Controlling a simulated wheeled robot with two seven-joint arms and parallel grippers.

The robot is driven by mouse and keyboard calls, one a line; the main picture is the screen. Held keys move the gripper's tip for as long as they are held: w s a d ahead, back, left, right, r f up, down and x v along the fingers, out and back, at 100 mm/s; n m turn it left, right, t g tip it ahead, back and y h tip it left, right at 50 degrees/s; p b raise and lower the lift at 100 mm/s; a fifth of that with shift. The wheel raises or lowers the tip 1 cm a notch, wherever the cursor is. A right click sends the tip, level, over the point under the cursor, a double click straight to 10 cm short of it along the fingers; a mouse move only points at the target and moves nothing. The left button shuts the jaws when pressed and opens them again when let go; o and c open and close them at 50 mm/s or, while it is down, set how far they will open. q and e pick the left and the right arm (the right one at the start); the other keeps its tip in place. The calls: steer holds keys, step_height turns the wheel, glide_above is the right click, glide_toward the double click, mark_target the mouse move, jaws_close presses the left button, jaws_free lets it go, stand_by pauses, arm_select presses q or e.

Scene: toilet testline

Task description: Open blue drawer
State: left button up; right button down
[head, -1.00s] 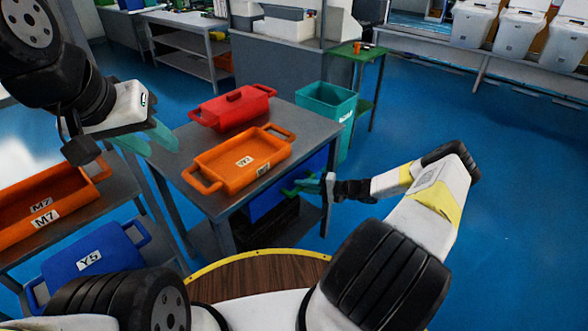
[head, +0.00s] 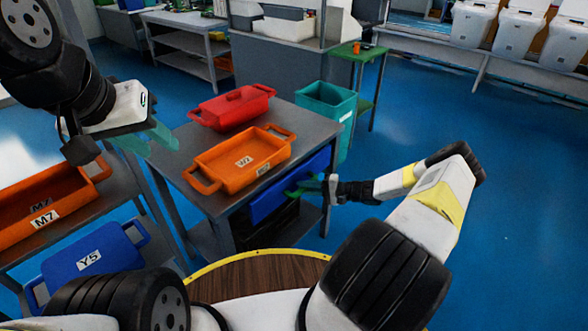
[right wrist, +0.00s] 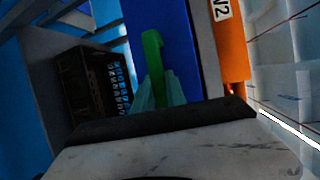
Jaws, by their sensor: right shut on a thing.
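The blue drawer (head: 290,190) is under the top of the grey table (head: 225,205), and its front sticks out a little past the table's edge. Its green handle (right wrist: 154,52) shows in the right wrist view against the blue front. My right gripper (head: 305,187) is at the drawer front, shut on the green handle; its fingers (right wrist: 160,90) also show in the right wrist view. My left gripper (head: 150,138) hangs left of the table, away from the drawer, with its teal fingers apart.
An orange tray (head: 205,187) and a red lidded box (head: 222,122) stand on the table. A dark crate (right wrist: 85,80) is below the drawer. A teal bin (head: 345,97) stands behind the table. The blue floor to the right is clear.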

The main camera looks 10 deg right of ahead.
steer(key=s+d, duration=0.8)
steer(key=s, duration=0.2)
steer(key=s+d, duration=0.8)
steer(key=s, duration=0.3)
steer(key=shift+s+d, duration=0.3)
steer(key=c, duration=1.4)
jaws_free()
steer(key=shift+o, duration=0.2)
steer(key=v, duration=0.7)
steer(key=shift+d, duration=0.4)
steer(key=shift+s, duration=0.15)
